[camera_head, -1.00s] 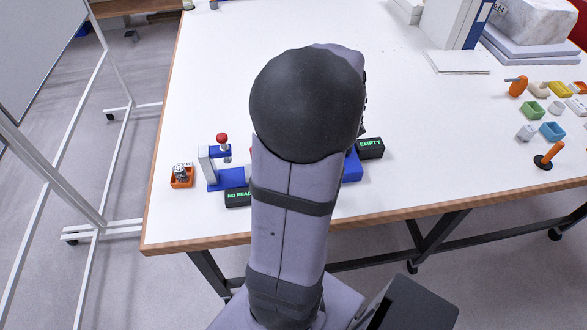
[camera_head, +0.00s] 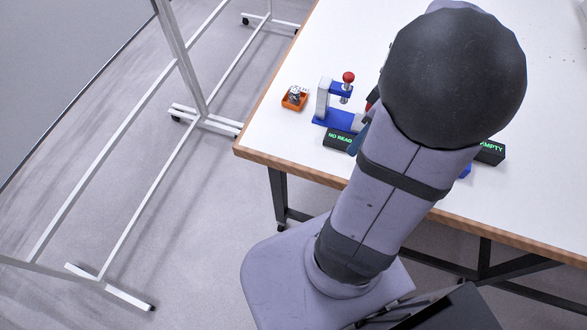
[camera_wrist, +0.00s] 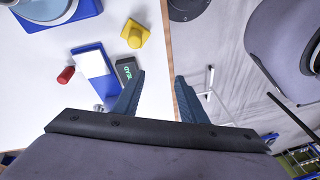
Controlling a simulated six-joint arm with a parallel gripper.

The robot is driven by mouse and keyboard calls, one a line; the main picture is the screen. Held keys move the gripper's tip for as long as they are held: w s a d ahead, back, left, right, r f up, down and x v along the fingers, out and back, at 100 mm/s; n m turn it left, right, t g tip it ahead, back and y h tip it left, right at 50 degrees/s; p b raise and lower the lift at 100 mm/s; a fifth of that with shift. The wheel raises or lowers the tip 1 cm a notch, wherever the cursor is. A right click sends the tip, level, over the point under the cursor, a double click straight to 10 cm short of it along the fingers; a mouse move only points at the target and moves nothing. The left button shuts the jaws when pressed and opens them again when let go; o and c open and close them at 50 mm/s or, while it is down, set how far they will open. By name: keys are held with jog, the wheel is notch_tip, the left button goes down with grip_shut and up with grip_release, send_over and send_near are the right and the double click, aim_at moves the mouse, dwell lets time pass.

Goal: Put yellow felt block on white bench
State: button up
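The white bench (camera_head: 262,112) fills the upper right of the head view, and its white top (camera_wrist: 25,110) covers the left of the wrist view. A yellow block (camera_wrist: 135,33) with a rounded knob stands on the bench near its wooden edge in the wrist view. I cannot tell if it is felt. I do not see it in the head view, where my arm covers part of the bench. My gripper (camera_wrist: 155,92) is open and empty, its blue fingers apart over the bench edge, away from the yellow block.
A blue and white stand (camera_head: 327,103) with a red knob sits beside a NO READ display (camera_head: 339,139). An orange tray (camera_head: 294,100) is left of it. An EMPTY display (camera_head: 490,151) is right of my arm. A white frame (camera_head: 185,75) stands on the floor at left.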

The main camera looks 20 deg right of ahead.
jog(key=a+f+m+h, duration=0.1)
jog(key=a+f+m, duration=0.1)
jog(key=a, duration=0.6)
jog(key=a+f+m+g+h, duration=0.1)
jog(key=a+f+m, duration=0.1)
jog(key=a, duration=0.7)
jog(key=shift+w+a+f+m+h, duration=0.25)
jog(key=shift+w+m+h, duration=0.05)
jog(key=shift+m, duration=0.4)
